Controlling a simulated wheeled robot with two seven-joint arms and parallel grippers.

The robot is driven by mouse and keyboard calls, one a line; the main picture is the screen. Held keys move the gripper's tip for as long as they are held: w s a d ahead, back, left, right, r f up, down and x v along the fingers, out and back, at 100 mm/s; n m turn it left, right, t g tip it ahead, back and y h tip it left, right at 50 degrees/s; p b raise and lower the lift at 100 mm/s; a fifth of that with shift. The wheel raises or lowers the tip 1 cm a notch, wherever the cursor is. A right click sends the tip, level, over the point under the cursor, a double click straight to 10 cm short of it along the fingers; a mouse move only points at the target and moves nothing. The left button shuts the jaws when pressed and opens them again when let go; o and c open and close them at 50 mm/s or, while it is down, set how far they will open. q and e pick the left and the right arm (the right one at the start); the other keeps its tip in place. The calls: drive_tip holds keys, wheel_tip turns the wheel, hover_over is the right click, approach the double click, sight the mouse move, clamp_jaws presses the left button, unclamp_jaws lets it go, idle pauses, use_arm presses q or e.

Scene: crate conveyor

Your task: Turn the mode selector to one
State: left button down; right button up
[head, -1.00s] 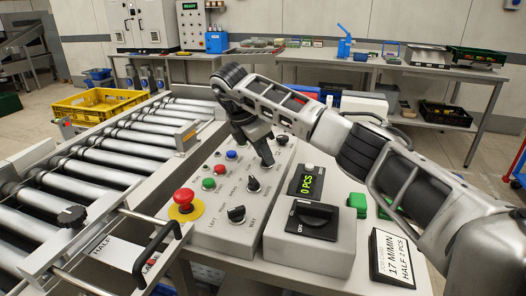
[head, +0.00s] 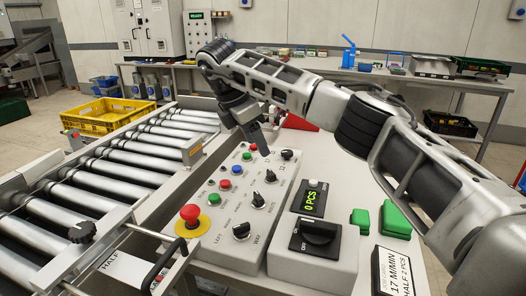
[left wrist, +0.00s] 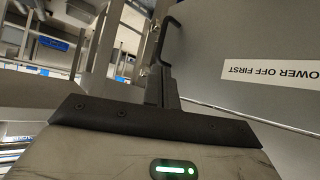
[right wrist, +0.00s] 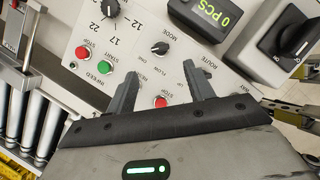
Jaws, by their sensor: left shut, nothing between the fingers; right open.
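The mode selector is a black knob (right wrist: 160,47) beside the printed word MODE in the right wrist view. In the head view it is the black knob (head: 270,176) in the row on the sloping grey panel. I cannot clearly read which label its pointer faces. My right gripper (right wrist: 161,76) is open, with its fingers spread below the knob in that view and nothing between them. In the head view my right gripper (head: 260,146) hangs over the far part of the panel, apart from the knob. My left gripper (left wrist: 172,28) is shut and empty, away from the panel.
Other black knobs (head: 257,199) and coloured buttons (head: 237,170) sit close to the selector. A red emergency stop (head: 189,213), a counter display (head: 311,200) and a black rotary switch (head: 317,236) stand nearby. The roller conveyor (head: 120,165) runs along the left.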

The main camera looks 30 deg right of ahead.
drive_tip(key=v, duration=0.3)
idle(0.5)
